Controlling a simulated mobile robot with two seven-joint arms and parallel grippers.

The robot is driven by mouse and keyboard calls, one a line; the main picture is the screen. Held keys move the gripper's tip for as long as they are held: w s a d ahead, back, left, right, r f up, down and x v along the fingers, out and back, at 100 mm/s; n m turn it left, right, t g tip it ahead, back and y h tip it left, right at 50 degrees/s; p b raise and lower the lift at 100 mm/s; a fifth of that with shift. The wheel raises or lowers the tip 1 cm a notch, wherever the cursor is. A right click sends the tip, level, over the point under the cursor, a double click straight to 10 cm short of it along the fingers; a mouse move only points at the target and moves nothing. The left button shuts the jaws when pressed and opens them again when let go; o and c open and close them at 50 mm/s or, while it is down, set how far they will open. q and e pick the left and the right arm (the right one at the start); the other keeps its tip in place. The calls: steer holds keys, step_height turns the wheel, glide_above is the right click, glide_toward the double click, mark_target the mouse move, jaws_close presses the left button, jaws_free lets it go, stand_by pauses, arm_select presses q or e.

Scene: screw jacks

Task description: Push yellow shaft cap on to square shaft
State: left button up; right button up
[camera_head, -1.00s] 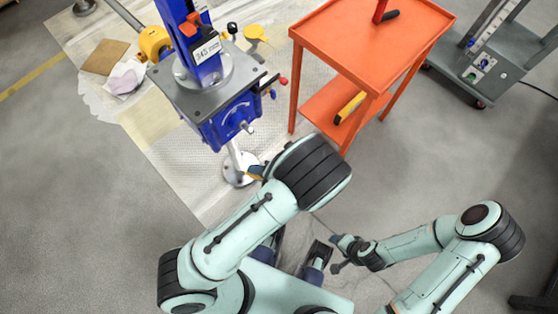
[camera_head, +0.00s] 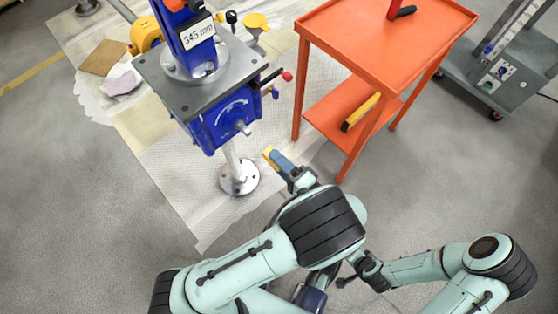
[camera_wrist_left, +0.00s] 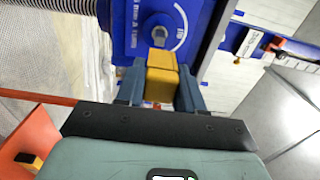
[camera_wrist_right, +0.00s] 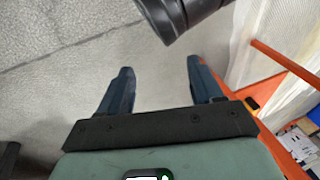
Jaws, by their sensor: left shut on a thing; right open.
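The yellow shaft cap (camera_wrist_left: 162,78) is between the fingers of my left gripper (camera_wrist_left: 158,92), which is shut on it. The square shaft (camera_wrist_left: 159,35) sticks out of the blue jack housing (camera_wrist_left: 128,30) and shows just beyond the cap. In the head view the cap (camera_head: 268,152) is to the lower right of the shaft (camera_head: 243,129), with a gap between them. My left gripper (camera_head: 277,160) reaches up toward the housing from below. My right gripper (camera_wrist_right: 157,85) is open and empty in its wrist view, above the grey floor.
An orange trolley (camera_head: 372,42) stands close on the right, with a yellow-and-black thing (camera_head: 360,112) on its lower shelf. The jack's round foot (camera_head: 240,180) rests below the housing. A red-tipped handle (camera_head: 287,75) sticks out at the housing's right. Floor to the lower left is clear.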

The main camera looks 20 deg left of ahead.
mark_target(250, 134)
arm_select(q)
steer(key=shift+p+x, duration=0.4)
steer(key=shift+x, duration=2.45)
arm_select(e)
steer(key=shift+s+a+r+g, duration=0.35)
steer(key=shift+s+r, duration=0.1)
steer(key=shift+s, duration=0.25)
arm_select(q)
steer(key=shift+p, duration=0.4)
arm_select(e)
steer(key=shift+r, duration=0.5)
arm_select(q)
steer(key=shift+x, duration=2.55)
arm_select(e)
steer(key=shift+r, duration=0.15)
arm_select(q)
steer(key=o, duration=1.1)
